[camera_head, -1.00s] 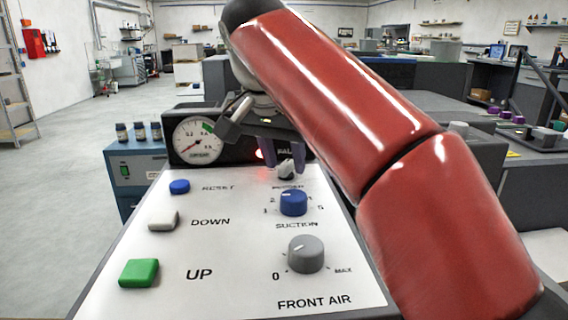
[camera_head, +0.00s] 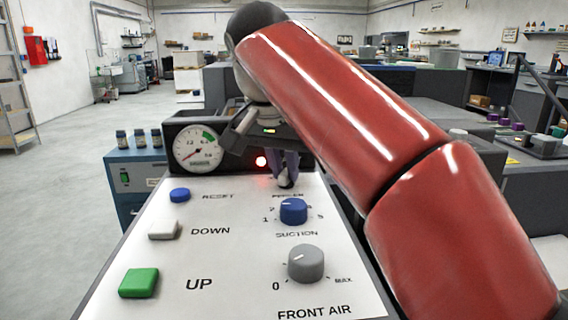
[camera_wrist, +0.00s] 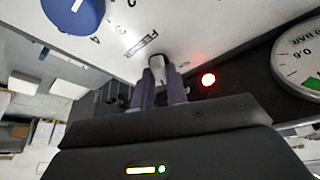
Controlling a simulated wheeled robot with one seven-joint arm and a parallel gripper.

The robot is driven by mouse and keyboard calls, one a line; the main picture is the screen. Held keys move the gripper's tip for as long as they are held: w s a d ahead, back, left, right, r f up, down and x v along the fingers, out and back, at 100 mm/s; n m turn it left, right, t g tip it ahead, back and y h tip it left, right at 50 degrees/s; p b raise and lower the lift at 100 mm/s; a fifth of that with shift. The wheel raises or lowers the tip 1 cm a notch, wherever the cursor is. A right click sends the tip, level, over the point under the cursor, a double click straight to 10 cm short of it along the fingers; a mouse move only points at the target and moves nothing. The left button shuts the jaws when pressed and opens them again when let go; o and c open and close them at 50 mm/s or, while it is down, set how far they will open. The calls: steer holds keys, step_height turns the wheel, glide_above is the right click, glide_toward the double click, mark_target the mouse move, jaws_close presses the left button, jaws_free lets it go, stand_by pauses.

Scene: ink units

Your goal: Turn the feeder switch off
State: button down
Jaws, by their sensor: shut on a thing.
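The feeder switch (camera_head: 286,181) is a small pale grey toggle near the top of the white sloping panel (camera_head: 220,262), above the blue suction knob. In the wrist view the switch (camera_wrist: 155,61) sits beside its printed label. My gripper (camera_head: 284,172) comes down on it from behind, its two dark purplish fingers on either side of it. In the wrist view my gripper (camera_wrist: 160,74) is closed on the switch. A red lamp (camera_head: 261,161) glows just left of the switch, and the lamp also shows in the wrist view (camera_wrist: 208,79).
The panel also carries the blue suction knob (camera_head: 293,211), grey front air knob (camera_head: 306,263), blue reset button (camera_head: 180,195), white down button (camera_head: 163,230) and green up button (camera_head: 139,283). A round gauge (camera_head: 198,150) stands left of my gripper.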

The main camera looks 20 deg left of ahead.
steer(key=n, duration=0.2)
steer(key=n+y+p, duration=0.2)
steer(key=n, duration=0.1)
steer(key=shift+w+d+r+n+g, duration=0.1)
steer(key=shift+d+n+g, duration=0.15)
steer(key=shift+n+g, duration=0.05)
steer(key=n+y, duration=0.1)
steer(key=n, duration=0.1)
steer(key=n+g, duration=0.1)
steer(key=n, duration=0.2)
steer(key=shift+w+d+n+g+y, duration=0.1)
steer(key=shift+w+n+g+y, duration=0.05)
steer(key=shift+n+g+y, duration=0.2)
steer(key=c, duration=1.4)
jaws_free()
steer(key=v, duration=0.7)
steer(key=shift+r, duration=0.25)
steer(key=shift+d, duration=0.2)
